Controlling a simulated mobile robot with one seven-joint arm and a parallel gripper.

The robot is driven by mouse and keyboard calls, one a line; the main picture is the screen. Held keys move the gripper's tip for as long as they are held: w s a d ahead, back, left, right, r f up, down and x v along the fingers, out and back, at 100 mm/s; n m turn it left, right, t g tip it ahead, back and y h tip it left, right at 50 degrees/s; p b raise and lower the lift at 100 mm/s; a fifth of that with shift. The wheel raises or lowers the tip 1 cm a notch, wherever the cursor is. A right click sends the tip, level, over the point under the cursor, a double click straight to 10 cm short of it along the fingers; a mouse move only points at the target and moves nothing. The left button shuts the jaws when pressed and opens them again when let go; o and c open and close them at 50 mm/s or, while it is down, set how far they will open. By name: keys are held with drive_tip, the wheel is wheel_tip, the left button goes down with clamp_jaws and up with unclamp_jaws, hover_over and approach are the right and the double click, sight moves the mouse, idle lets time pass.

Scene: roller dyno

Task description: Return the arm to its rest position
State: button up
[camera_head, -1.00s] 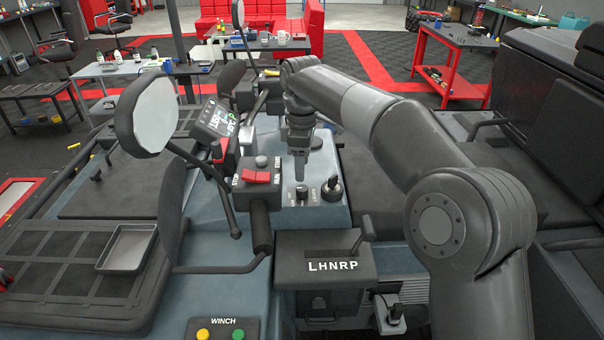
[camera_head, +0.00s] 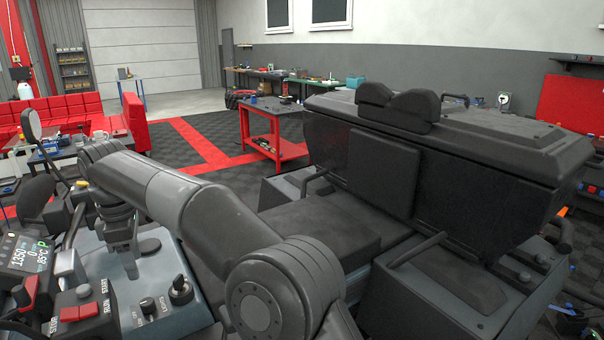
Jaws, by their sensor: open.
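My arm (camera_head: 205,215) reaches from the lower middle of the view to the left, bent and stretched out over the vehicle's console (camera_head: 160,265). My gripper (camera_head: 129,268) points down above the console, close to its surface. It is open, and I see nothing held in it. The gap between its fingers is hard to make out from this angle. A black knob switch (camera_head: 180,290) and a smaller switch (camera_head: 147,306) stand to the right of and nearer than the gripper. Whether the fingertips touch the console cannot be told.
A red rocker switch box (camera_head: 80,315) and a lit display (camera_head: 28,255) stand left of the gripper. The black seat (camera_head: 335,235) and large dark rear box (camera_head: 450,150) fill the right. A red cart (camera_head: 272,135) stands behind on open floor.

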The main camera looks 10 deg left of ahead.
drive_tip(key=w+d+r+m+t, duration=0.1)
drive_tip(key=w+d+r+m, duration=0.2)
drive_tip(key=d, duration=0.5)
drive_tip(key=w+d+r+m+t, duration=0.1)
drive_tip(key=w+d+r+m, duration=0.15)
drive_tip(key=d, duration=0.65)
drive_tip(key=s+d+r+m+t, duration=0.15)
drive_tip(key=d+m, duration=0.65)
drive_tip(key=d, duration=1.4)
drive_tip(key=s+d+f+m+t, duration=0.1)
drive_tip(key=s+d+f+m, duration=0.4)
drive_tip(key=d, duration=0.5)
drive_tip(key=s+d+f+m+t, duration=0.1)
drive_tip(key=s+d+f+m, duration=0.5)
drive_tip(key=s+d, duration=0.3)
drive_tip(key=shift+s+d, duration=0.25)
drive_tip(key=shift+d, duration=0.5)
drive_tip(key=shift+m, duration=0.25)
drive_tip(key=shift+r, duration=0.6)
